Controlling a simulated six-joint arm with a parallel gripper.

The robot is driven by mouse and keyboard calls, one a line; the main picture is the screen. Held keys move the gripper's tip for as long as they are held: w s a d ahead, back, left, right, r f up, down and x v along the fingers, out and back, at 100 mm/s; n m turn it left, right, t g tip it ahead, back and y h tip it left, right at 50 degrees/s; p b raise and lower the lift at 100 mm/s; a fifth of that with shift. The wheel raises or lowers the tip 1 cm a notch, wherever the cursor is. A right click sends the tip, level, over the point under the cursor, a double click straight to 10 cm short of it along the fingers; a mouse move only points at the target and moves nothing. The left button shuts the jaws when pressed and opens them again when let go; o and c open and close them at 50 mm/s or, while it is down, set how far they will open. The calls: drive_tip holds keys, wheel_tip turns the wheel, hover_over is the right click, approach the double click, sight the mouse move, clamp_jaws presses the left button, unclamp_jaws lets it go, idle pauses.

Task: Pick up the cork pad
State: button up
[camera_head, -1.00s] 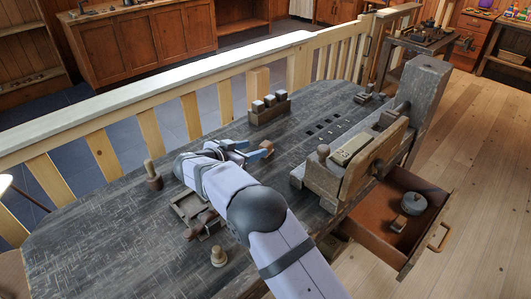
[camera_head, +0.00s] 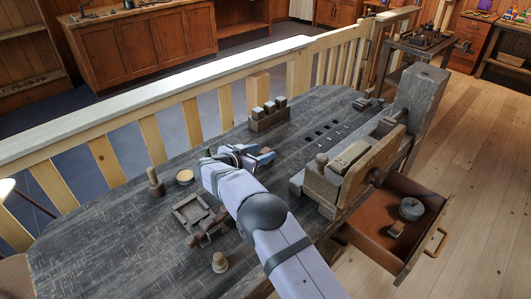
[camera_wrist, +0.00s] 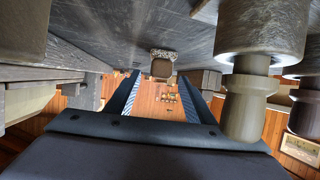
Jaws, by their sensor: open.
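A round tan disc (camera_head: 185,177) lies on the dark bench, left of my wrist in the head view; it may be the cork pad, but I cannot tell for certain. My gripper (camera_head: 265,155) is low over the bench, to the right of that disc and apart from it. In the wrist view my gripper (camera_wrist: 158,98) has its two blue-black fingers spread, with nothing between them. That view is upside down. A speckled item with a brown block (camera_wrist: 162,68) shows beyond the fingertips; I cannot tell what it is.
A wooden rack with pale blocks (camera_head: 268,118) stands behind my gripper. A wooden vise-like fixture (camera_head: 350,170) is at the right, above an open drawer (camera_head: 360,232). A peg (camera_head: 155,182), a square tray (camera_head: 190,212) and a small spool (camera_head: 220,262) are on the left part.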

sight(263, 153)
drive_tip(key=shift+x, duration=0.8)
drive_tip(key=c, duration=1.1)
wheel_tip(263, 153, up, 10)
drive_tip(key=shift+r+b, duration=0.1)
drive_tip(key=shift+b, duration=1.05)
